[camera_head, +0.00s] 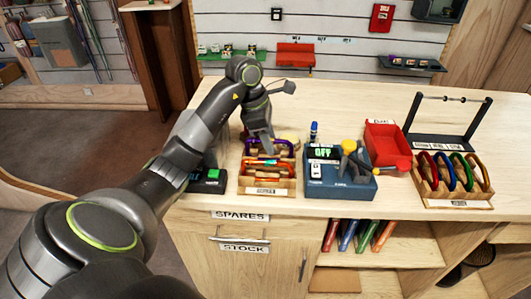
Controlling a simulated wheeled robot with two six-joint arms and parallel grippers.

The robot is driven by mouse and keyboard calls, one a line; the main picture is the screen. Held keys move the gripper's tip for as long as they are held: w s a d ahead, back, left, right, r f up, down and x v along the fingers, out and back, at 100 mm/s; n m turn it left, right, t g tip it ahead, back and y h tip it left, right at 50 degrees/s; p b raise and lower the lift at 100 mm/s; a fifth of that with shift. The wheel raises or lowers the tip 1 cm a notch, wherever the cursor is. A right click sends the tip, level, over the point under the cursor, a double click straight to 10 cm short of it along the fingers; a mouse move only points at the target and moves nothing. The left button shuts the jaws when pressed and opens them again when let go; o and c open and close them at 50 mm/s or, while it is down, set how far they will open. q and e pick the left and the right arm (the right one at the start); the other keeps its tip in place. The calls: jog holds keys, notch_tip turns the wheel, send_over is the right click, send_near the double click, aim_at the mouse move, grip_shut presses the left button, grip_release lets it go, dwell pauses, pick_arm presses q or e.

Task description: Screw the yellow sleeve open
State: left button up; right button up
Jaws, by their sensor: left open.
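A yellow rounded part (349,146), which looks like the yellow sleeve, sits at the top of a blue box (325,188) on the bench. Dark grey upright pieces stand beside it, and an orange piece sticks out to its right. I cannot tell how far the sleeve is turned. The box's display reads OFF. My left gripper (264,143) points down over the wooden rack of coloured carabiners (266,187), left of the blue box and apart from the yellow part. It is open, and its fingertips are small and hard to make out. My right gripper is not in view.
A red bin (387,147) stands right of the blue box. Farther right are a rack of coloured carabiners (452,178) and a dark bar stand (442,143). A blue marker (313,131) stands behind the box. A device with a green screen (213,175) lies left.

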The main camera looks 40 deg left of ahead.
pick_arm(q)
jog(key=shift+r, duration=0.15)
jog(key=shift+r+p, duration=1.35)
jog(key=shift+p, duration=0.05)
jog(key=shift+s+d+p, duration=0.35)
jog(key=shift+s+p, duration=0.05)
jog(key=shift+s, duration=0.1)
jog(key=shift+s+f, duration=0.1)
jog(key=shift+f, duration=0.1)
notch_tip(320, 180, down, 3)
jog(key=b, duration=0.3)
jog(key=shift+a+r, duration=0.1)
jog(key=shift+r, duration=0.1)
